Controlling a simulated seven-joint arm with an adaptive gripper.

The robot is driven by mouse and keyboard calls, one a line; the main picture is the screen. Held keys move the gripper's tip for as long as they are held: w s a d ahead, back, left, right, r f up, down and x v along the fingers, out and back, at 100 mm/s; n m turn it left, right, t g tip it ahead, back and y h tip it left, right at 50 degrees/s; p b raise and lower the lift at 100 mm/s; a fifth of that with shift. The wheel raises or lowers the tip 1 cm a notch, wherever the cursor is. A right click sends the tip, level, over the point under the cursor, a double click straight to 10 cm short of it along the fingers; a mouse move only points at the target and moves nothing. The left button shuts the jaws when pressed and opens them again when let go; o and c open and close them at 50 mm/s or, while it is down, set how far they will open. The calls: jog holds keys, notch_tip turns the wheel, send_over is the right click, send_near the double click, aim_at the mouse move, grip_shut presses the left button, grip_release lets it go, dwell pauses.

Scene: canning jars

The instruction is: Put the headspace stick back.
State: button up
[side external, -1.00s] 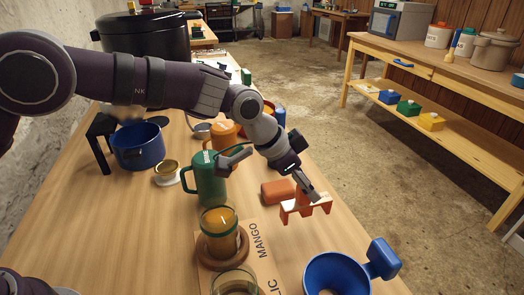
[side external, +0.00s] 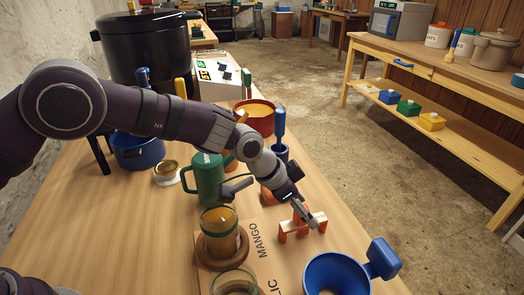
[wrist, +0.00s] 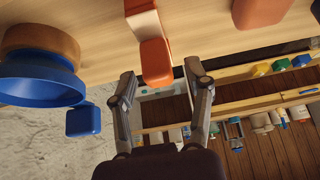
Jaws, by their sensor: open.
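An orange notched piece (side external: 302,226) with short legs stands on the wooden table in the side view. I cannot tell whether it is the headspace stick or a holder for it. My gripper (side external: 269,210) is open above the table, one finger overlapping the orange piece in the picture and the other near the green mug. In the wrist view an orange piece (wrist: 155,60) shows between the spread fingers of my gripper (wrist: 160,68), and contact is unclear.
A blue funnel (side external: 338,276) lies at the front right. A filled jar (side external: 219,220) stands on a round wooden base by a lettered board. A green mug (side external: 205,178), a blue pot (side external: 136,150) and a red pot (side external: 256,117) stand further back. The table's right edge is near.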

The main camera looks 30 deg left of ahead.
jog(key=shift+r, duration=0.15)
jog(key=shift+a+r, duration=0.15)
jog(key=shift+r, duration=0.15)
jog(key=v, duration=1.1)
jog(key=s+a+r+n+y, duration=0.2)
jog(key=s+a+n, duration=0.2)
jog(key=s+a, duration=0.4)
jog(key=s+a+r+n+t+y, duration=0.1)
jog(key=s+a+r+n+y, duration=0.1)
jog(key=s+a+n, duration=0.3)
jog(key=s+a+r, duration=0.1)
jog(key=s+a, duration=0.2)
jog(key=a, duration=0.1)
jog(key=shift+s+a+r+y, duration=0.25)
jog(key=shift+a+r+y, duration=0.05)
jog(key=shift+a, duration=0.1)
